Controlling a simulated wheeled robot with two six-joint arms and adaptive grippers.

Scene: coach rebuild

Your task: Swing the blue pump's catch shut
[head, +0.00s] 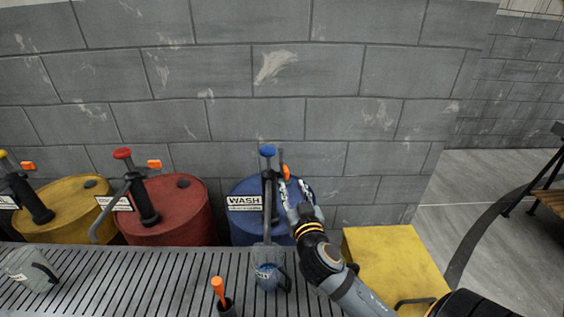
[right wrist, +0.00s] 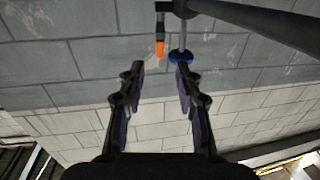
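The blue pump (head: 268,180) stands on the blue drum (head: 244,187) labelled WASH. Its blue knob (head: 267,151) is on top. Its orange-tipped catch (head: 286,172) sticks out on the right side of the pump, apart from the knob. My right gripper (head: 295,187) is just right of the pump, its fingers by the catch. In the right wrist view the gripper (right wrist: 159,68) is open and empty, with the orange catch tip (right wrist: 160,48) and the blue knob (right wrist: 181,57) beyond its fingertips. Contact cannot be told. My left gripper is out of view.
A red drum (head: 172,215) and a yellow drum (head: 62,213) with similar pumps stand left. A slatted bench (head: 130,275) runs in front, holding a jug (head: 268,278), an orange-handled tool (head: 218,288) and a grey container (head: 28,268). A yellow box (head: 390,255) stands right.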

